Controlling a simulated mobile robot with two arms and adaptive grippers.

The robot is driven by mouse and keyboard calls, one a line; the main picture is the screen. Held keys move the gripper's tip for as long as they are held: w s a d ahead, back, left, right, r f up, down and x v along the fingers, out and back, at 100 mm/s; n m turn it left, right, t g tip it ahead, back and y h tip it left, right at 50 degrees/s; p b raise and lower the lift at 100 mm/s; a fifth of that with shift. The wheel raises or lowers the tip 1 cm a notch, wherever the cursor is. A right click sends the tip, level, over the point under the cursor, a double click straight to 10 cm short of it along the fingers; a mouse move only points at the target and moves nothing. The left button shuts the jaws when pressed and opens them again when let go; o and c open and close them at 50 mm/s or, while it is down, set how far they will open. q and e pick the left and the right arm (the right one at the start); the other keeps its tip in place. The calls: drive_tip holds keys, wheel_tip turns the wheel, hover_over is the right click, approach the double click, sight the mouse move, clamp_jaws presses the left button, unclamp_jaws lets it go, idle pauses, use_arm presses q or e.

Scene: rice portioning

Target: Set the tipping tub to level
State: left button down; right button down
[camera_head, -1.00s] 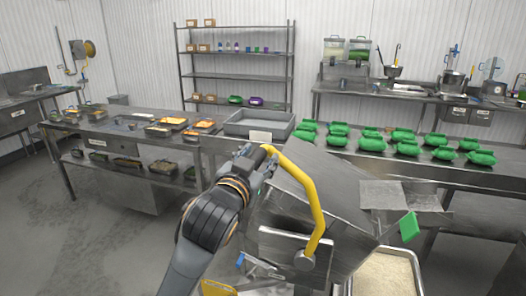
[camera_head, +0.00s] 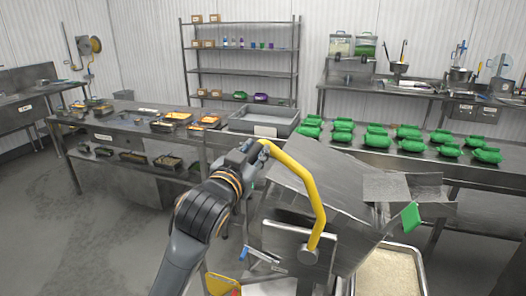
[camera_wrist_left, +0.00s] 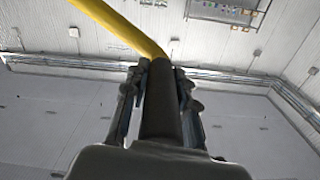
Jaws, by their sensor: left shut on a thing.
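The tipping tub (camera_head: 318,178) is a grey metal box in the head view, tilted with its lip toward the lower right. A bent yellow lever (camera_head: 314,193) rises from a pivot on its near side. My left gripper (camera_head: 257,151) is shut on the dark grip at the lever's upper end. In the left wrist view the dark grip (camera_wrist_left: 160,105) lies between the two fingers, with the yellow bar (camera_wrist_left: 118,27) running up and left from it. My right gripper is not in view.
A tray of rice (camera_head: 386,272) stands below the tub's lip at the lower right.

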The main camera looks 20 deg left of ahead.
use_arm(q)
drive_tip(key=a+f+n+b, duration=0.2)
drive_tip(key=a+f, duration=0.4)
drive_tip(key=a, duration=0.3)
drive_tip(key=shift+w+a+f+n, duration=0.25)
drive_tip(key=shift+a+n, duration=0.15)
drive_tip(key=shift+n, duration=0.4)
drive_tip(key=c, duration=1.1)
unclamp_jaws()
drive_tip(key=shift+a, duration=0.15)
drive_tip(key=shift+w+a, duration=0.1)
drive_tip(key=shift+a, duration=0.05)
drive_tip(key=s, duration=0.7)
drive_tip(key=shift+s+a, duration=0.1)
drive_tip(key=shift+s, duration=0.15)
